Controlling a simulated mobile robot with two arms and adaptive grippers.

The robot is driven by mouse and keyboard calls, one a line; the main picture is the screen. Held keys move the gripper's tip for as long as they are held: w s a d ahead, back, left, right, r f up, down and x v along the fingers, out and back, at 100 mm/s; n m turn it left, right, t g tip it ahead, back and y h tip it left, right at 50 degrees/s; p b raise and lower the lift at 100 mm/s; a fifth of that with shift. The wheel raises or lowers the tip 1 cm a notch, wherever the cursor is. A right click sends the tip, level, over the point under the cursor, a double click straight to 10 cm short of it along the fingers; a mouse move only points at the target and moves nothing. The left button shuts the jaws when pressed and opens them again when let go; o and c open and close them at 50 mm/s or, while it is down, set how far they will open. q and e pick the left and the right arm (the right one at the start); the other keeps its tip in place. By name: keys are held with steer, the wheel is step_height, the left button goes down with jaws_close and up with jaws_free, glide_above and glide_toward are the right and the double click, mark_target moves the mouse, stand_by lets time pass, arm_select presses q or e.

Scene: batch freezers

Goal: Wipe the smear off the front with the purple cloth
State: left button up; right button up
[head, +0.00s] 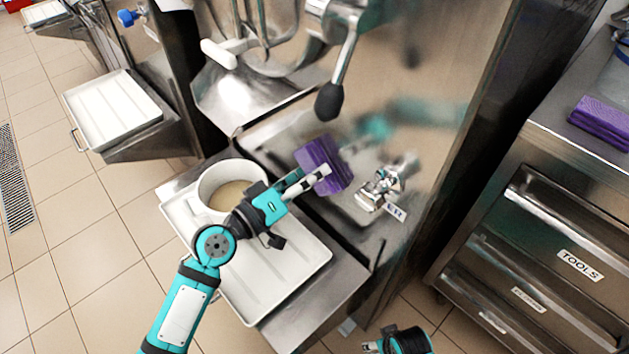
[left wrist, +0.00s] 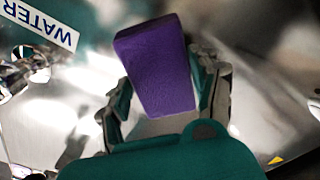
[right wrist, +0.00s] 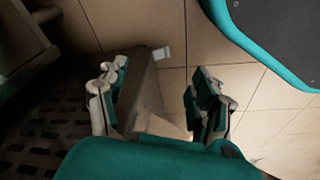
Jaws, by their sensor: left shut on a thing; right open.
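The purple cloth (head: 321,165) is a folded block held up against or close to the shiny steel front (head: 415,85) of the freezer. My left gripper (head: 314,177) is shut on it; the cloth also shows between the fingers in the left wrist view (left wrist: 158,68). I cannot tell whether the cloth touches the steel. No smear stands out clearly; reflections cover the front, and the cloth and gripper hide part of it. My right gripper (right wrist: 155,98) is open and empty, low near the floor; part of it shows at the bottom of the head view (head: 370,346).
A white tub (head: 204,185) stands on a white tray (head: 293,287) below the front. A black-knobbed lever (head: 330,101) and a metal tap (head: 386,183) stick out near the cloth. A tools cabinet (head: 540,235) at right carries another folded purple cloth (head: 603,121).

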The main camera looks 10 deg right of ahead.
mark_target(302, 166)
arm_select(q)
steer(key=shift+w+a+b, duration=0.45)
steer(key=shift+w, duration=0.2)
steer(key=shift+w+a+b, duration=0.4)
steer(key=shift+w+a, duration=0.05)
steer(key=shift+w, duration=0.15)
steer(key=shift+w+a+r+b, duration=0.15)
steer(key=shift+w+a+b, duration=0.5)
steer(key=shift+w, duration=0.3)
arm_select(e)
step_height(302, 166, up, 11)
steer(key=w, duration=0.1)
steer(key=shift+w+t, duration=0.35)
steer(key=shift+t, duration=0.05)
arm_select(q)
steer(key=shift+a, duration=0.1)
steer(key=b+v, duration=0.1)
steer(key=v, duration=0.4)
steer(key=shift+s+a, duration=0.25)
steer(key=shift+s, duration=0.05)
arm_select(e)
steer(key=v, duration=0.4)
steer(key=shift+w, duration=0.2)
